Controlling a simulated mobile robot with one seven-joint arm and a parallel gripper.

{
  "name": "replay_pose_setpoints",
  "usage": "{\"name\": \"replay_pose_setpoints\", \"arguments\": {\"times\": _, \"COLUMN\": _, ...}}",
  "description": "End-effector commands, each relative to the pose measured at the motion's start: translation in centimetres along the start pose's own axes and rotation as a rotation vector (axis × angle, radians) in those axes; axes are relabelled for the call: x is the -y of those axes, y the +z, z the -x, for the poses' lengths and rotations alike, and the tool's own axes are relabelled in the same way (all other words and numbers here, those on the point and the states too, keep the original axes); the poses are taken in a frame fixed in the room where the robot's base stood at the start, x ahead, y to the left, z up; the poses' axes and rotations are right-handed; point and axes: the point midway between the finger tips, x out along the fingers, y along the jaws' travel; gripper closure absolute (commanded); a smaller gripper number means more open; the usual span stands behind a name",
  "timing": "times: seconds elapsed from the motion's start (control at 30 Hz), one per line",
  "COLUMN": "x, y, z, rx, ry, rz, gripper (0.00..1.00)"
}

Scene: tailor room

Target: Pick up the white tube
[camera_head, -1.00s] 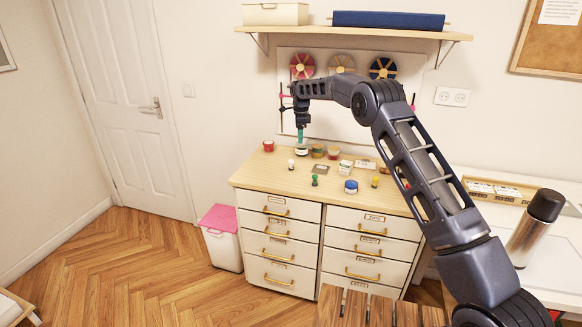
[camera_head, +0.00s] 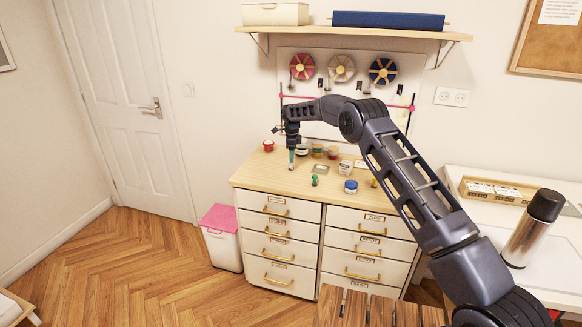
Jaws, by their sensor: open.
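The white tube (camera_head: 291,168) stands on the wooden top of the drawer cabinet (camera_head: 255,178), left of the middle. It is small, and only its lower end shows below my gripper (camera_head: 291,163). My gripper points down right above the tube, with its teal fingers at or around the tube's top. My gripper is open. At this size I cannot tell whether the fingers touch the tube.
A red spool (camera_head: 268,145) and several jars (camera_head: 318,151) stand behind. The cabinet's front left top is clear. A shelf (camera_head: 360,32) hangs above.

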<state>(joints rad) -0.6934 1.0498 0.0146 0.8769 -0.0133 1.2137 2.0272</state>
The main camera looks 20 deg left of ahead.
Motion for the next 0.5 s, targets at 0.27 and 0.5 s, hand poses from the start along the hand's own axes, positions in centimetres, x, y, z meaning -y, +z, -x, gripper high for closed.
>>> {"name": "replay_pose_setpoints", "arguments": {"times": 0.27, "x": -0.4, "y": 0.3, "z": -3.8, "rx": -0.002, "ry": 0.003, "rz": -0.001, "gripper": 0.49}}
{"name": "replay_pose_setpoints", "arguments": {"times": 0.5, "x": -0.3, "y": 0.3, "z": -4.4, "rx": 0.000, "ry": 0.000, "rz": 0.000, "gripper": 0.49}}
